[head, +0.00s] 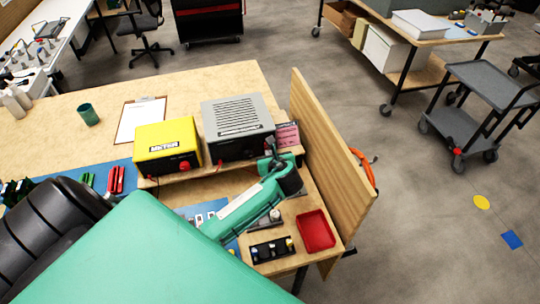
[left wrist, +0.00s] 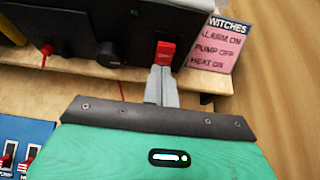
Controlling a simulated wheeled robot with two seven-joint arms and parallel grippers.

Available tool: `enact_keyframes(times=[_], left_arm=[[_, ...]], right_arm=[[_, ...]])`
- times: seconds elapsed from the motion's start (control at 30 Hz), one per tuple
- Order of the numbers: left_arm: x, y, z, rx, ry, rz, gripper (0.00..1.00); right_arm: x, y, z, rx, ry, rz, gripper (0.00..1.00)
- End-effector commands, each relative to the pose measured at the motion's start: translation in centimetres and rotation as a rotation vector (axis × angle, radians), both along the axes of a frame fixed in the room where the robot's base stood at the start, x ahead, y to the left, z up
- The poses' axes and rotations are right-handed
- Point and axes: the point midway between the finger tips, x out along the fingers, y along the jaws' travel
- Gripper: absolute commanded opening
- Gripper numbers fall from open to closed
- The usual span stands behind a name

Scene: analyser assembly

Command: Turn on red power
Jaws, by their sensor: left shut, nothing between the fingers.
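The red power switch (left wrist: 165,53) is on the black front panel of the grey box (head: 238,115), near its right end. My left gripper (left wrist: 160,72) is shut and empty, its fingertips just below the switch, at or very near its lower edge; I cannot tell whether they touch. In the head view my left gripper (head: 271,146) is at the right end of the box's front and hides the switch. Whether the switch is on or off is not clear. My right gripper is not in view.
A pink sign (head: 287,135) beside the box reads alarm on, pump off, heat on. A black knob (left wrist: 108,54) is left of the switch. A yellow box (head: 166,139) stands left, a wooden panel (head: 325,165) right. A red tray (head: 316,231) lies in front.

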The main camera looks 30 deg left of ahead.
Motion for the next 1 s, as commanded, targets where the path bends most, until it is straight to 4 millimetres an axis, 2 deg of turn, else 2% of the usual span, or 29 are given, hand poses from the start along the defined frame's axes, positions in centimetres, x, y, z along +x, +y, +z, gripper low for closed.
enact_keyframes(times=[0.3, 0.57, 1.0], left_arm=[[0.3, 0.4, -0.6, 0.063, -0.051, -0.001, 0.00], [0.4, 0.4, -0.2, 0.062, -0.054, 0.000, 0.00], [0.4, 0.5, 1.4, 0.065, -0.056, 0.000, 0.00]], right_arm=[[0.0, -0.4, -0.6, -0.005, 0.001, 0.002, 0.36], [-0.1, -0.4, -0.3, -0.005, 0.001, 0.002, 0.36], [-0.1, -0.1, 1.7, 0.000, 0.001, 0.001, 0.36]])
